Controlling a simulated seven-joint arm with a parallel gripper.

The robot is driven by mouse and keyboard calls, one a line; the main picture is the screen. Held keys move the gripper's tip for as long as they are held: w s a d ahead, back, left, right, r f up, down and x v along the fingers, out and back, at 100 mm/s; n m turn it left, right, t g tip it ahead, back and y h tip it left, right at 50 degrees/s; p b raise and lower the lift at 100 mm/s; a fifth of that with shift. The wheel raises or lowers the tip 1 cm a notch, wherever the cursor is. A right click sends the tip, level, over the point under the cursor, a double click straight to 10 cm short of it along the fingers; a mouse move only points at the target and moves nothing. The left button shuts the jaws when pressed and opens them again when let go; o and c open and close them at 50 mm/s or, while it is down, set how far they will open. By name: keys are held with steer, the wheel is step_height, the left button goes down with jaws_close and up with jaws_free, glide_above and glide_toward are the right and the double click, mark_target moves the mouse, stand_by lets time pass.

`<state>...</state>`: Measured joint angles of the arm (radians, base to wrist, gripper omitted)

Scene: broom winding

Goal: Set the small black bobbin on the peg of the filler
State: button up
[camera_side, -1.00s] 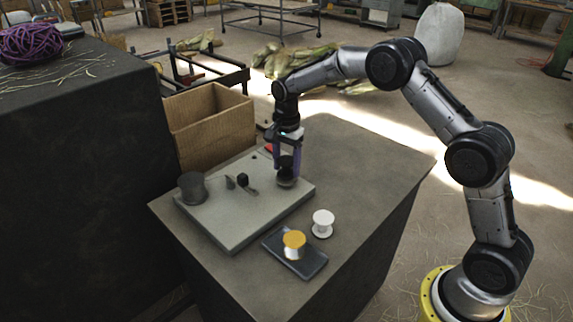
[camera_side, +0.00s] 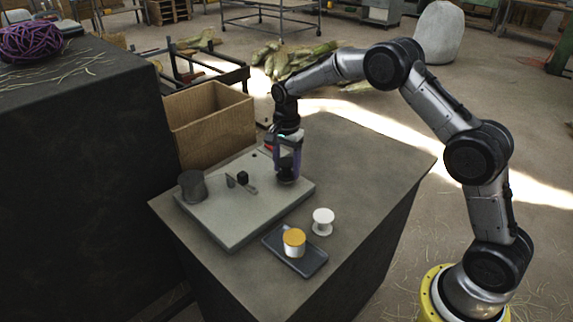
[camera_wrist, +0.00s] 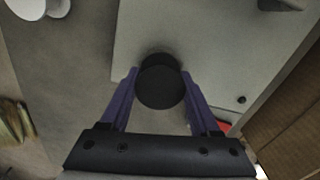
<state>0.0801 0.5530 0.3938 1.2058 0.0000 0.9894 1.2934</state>
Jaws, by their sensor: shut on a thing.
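The small black bobbin (camera_side: 285,163) is between the purple fingers of my gripper (camera_side: 287,170), which is shut on it. In the wrist view the bobbin (camera_wrist: 160,87) shows as a dark round disc between the two fingertips of my gripper (camera_wrist: 160,92). It is over the right back part of the grey base plate of the filler (camera_side: 245,205). A dark round piece shows just under the bobbin on the plate. The peg itself is hidden, and I cannot tell whether the bobbin touches what is below it.
A dark grey cylinder (camera_side: 192,187) and a small black knob (camera_side: 243,177) stand on the plate. A white spool (camera_side: 322,221) is on the table, and a yellow-topped spool (camera_side: 294,240) sits on a dark tray (camera_side: 315,263). A cardboard box (camera_side: 212,125) stands behind the plate.

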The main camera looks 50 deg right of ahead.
mark_target(287, 161)
steer(key=o, duration=1.1)
steer(key=shift+c, duration=0.2)
steer(key=shift+r, duration=5.55)
